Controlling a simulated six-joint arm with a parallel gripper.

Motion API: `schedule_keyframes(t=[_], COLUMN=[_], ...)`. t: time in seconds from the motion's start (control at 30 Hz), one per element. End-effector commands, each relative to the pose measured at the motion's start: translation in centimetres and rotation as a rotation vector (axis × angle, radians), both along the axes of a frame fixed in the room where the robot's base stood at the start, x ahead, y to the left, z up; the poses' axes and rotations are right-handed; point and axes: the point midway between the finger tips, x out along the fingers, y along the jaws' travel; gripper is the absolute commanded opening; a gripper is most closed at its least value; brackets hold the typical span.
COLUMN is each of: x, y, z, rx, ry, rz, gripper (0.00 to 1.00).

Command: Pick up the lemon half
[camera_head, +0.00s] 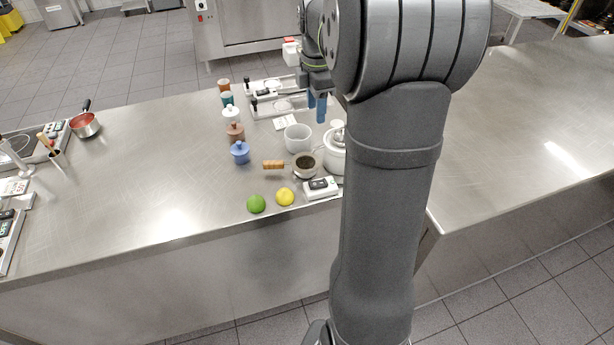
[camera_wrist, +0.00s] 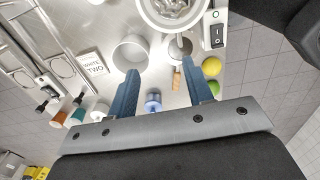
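The yellow lemon half (camera_head: 285,197) rests on the steel counter near its front edge; whether it is cut cannot be told. It also shows at the right in the wrist view (camera_wrist: 211,66), outside my fingers. A green lime (camera_head: 256,204) lies just left of it in the head view. My gripper (camera_head: 316,108) has blue fingers and hangs above the back part of the counter, behind and well away from the lemon half. In the wrist view my gripper (camera_wrist: 162,80) is open, with nothing held between its fingers.
A small pan with a wooden handle (camera_head: 274,165), a white switch box (camera_head: 321,188) and a white pot (camera_head: 335,157) stand behind and beside the lemon half. A grey bowl (camera_head: 298,138) and a blue lidded jar (camera_head: 240,153) are farther back. The counter's left middle is clear.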

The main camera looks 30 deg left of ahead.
Motion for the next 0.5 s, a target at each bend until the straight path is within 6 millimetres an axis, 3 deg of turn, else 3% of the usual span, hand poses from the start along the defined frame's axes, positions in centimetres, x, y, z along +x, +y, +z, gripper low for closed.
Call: schedule_keyframes(t=[0.03, 0.1, 0.37, 0.5], x=[0.0, 0.0, -0.1, -1.2], y=[0.0, 0.0, 0.0, 0.3], z=[0.0, 0.0, 0.0, 0.3], rx=[0.0, 0.0, 0.0, 0.001], ry=[0.0, 0.0, 0.0, -0.001], rz=[0.0, 0.0, -0.003, -0.074], gripper=[0.57, 0.67, 0.67, 0.67])
